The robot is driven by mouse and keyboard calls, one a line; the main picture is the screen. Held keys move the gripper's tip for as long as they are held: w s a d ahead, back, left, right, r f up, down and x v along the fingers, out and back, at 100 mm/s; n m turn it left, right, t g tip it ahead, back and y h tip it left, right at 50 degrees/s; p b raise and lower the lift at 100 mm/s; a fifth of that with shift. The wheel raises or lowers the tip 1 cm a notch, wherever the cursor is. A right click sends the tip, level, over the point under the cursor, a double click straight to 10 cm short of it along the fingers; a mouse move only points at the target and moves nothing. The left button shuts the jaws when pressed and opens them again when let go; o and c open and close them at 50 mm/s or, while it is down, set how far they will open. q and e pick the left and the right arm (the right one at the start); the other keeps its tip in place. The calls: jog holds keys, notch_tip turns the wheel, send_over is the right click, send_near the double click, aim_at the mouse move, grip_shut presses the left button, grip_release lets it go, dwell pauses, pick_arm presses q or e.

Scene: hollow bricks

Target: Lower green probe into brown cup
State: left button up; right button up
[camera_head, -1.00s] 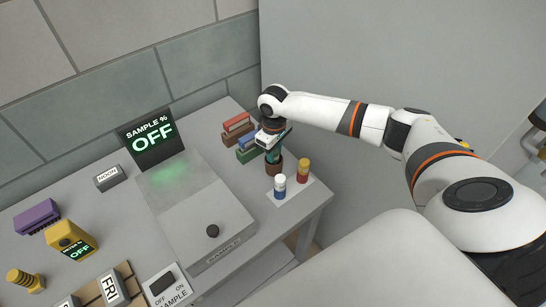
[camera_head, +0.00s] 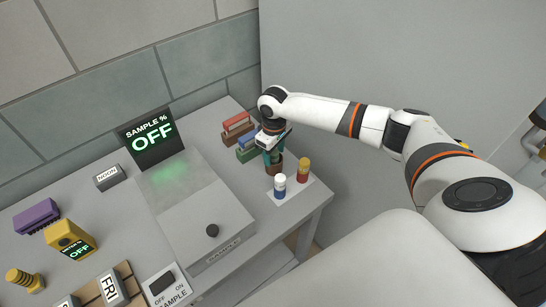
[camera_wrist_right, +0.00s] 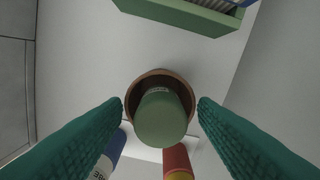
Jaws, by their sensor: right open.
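The green probe (camera_wrist_right: 160,118) stands in the brown cup (camera_wrist_right: 130,98) in the right wrist view, its round top facing the camera. The cup's rim shows around it. My right gripper (camera_wrist_right: 160,103) is open, with a teal finger on each side of the probe and cup and gaps between. In the head view the brown cup (camera_head: 275,169) is at the right end of the table, directly below my right gripper (camera_head: 273,157). The probe is hard to make out there against the fingers. My left gripper is not in view.
A green tray (camera_head: 247,153) and a red-brown tray (camera_head: 237,130) lie behind. The grey sample machine (camera_head: 190,205) is to the left.

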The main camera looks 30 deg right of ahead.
notch_tip(320, 180, up, 12)
jog(key=b, duration=0.1)
dwell(0.4)
